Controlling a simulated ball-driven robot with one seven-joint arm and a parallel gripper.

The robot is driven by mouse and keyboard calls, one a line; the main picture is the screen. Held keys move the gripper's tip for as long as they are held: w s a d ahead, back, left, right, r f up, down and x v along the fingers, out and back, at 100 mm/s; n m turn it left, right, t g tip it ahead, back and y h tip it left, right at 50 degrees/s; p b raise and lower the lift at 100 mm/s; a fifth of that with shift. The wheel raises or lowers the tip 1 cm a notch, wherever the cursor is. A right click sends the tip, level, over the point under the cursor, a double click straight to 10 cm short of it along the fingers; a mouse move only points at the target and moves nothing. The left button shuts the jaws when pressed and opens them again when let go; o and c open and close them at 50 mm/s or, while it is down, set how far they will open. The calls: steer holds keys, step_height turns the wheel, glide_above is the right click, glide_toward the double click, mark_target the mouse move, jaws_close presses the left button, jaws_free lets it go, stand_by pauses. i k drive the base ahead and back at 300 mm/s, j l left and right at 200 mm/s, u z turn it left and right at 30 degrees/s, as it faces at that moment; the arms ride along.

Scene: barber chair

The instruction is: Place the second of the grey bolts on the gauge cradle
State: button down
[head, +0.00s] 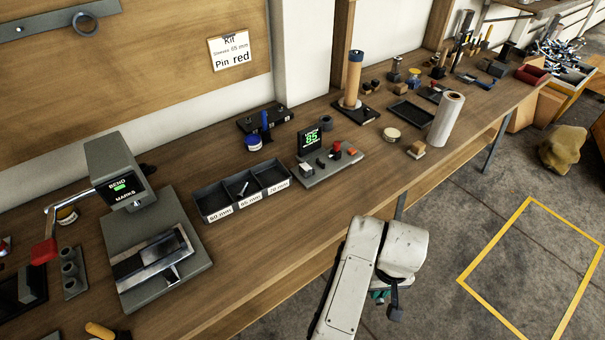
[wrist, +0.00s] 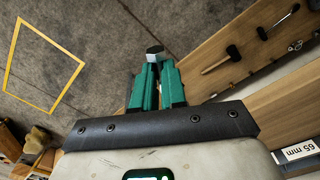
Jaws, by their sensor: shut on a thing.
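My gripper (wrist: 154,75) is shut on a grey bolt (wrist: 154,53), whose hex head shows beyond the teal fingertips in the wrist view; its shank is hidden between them. In the head view my gripper (head: 380,296) is mostly hidden behind my arm, out over the floor in front of the bench. The gauge (head: 325,173) stands on the bench with a lit green number on its display (head: 312,139). Its cradle blocks (head: 322,162) appear empty, though they are small here. Another grey bolt (head: 243,188) lies in the middle compartment of the black bin.
The three-compartment bin (head: 213,203), labelled 60, 65 and 70 mm, stands left of the gauge. A bending press (head: 165,250) stands farther left. Bare bench lies before the gauge.

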mark_target(318, 165)
steer(key=u, duration=3.3)
steer(key=k+l+u, duration=0.3)
steer(key=k+l, duration=0.15)
steer(key=k+l+u, duration=0.3)
steer(key=k, duration=0.25)
steer(key=k+l+z, duration=0.3)
steer(key=k, duration=0.25)
steer(key=k+l+z, duration=0.3)
steer(key=k, duration=0.2)
